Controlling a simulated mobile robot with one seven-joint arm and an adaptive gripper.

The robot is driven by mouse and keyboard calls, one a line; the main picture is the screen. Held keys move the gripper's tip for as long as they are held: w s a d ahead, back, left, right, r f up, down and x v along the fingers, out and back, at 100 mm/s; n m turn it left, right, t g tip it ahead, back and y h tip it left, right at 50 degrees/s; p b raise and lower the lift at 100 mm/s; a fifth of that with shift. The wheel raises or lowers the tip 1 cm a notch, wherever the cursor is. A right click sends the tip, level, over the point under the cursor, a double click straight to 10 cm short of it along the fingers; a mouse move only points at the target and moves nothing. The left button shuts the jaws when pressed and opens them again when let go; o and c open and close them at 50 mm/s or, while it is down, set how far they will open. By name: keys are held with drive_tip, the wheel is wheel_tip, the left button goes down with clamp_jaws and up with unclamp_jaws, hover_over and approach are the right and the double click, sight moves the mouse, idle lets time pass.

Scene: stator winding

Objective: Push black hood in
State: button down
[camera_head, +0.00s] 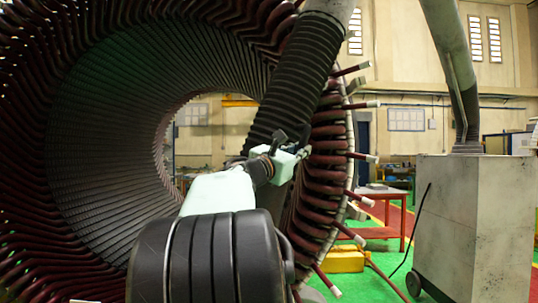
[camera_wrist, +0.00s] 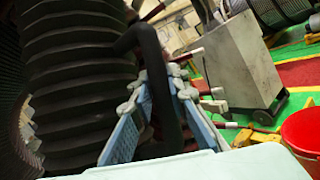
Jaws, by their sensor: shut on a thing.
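The black hood (camera_head: 292,75) is a thick ribbed hose that hangs down at a slant in front of the stator's right side. In the wrist view its ribbed body (camera_wrist: 75,65) fills the left part. A smooth black handle bar curves out from it and runs down between my fingers. My gripper (camera_head: 290,153) is at the hood's lower right side. In the wrist view my gripper (camera_wrist: 160,98) has its two blue-padded fingers on either side of the handle, shut on it. The hood's lower end is hidden behind my arm.
The large stator (camera_head: 80,130) with dark red coils fills the left. Red coil ends with pale tips stick out along its right edge, close to my gripper. A grey extractor cabinet (camera_head: 470,225) stands at the right. A yellow block (camera_head: 343,260) and a red bucket (camera_wrist: 303,132) are on the floor.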

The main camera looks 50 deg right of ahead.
drive_tip(key=d, duration=0.1)
drive_tip(key=s+d, duration=0.1)
drive_tip(key=s+d+b, duration=0.1)
drive_tip(key=shift+s+d+f, duration=0.2)
drive_tip(key=shift+s+f, duration=0.05)
drive_tip(key=shift+f, duration=0.05)
drive_tip(key=c, duration=1.8)
unclamp_jaws()
drive_tip(key=shift+f, duration=0.1)
drive_tip(key=shift+c, duration=0.2)
drive_tip(key=shift+w+f, duration=0.15)
drive_tip(key=shift+w, duration=0.05)
drive_tip(key=shift+a, duration=0.15)
drive_tip(key=w+v, duration=0.1)
drive_tip(key=v, duration=1)
drive_tip(key=shift+s+a+f, duration=0.25)
drive_tip(key=shift+s+a, duration=0.15)
drive_tip(key=shift+s, duration=0.1)
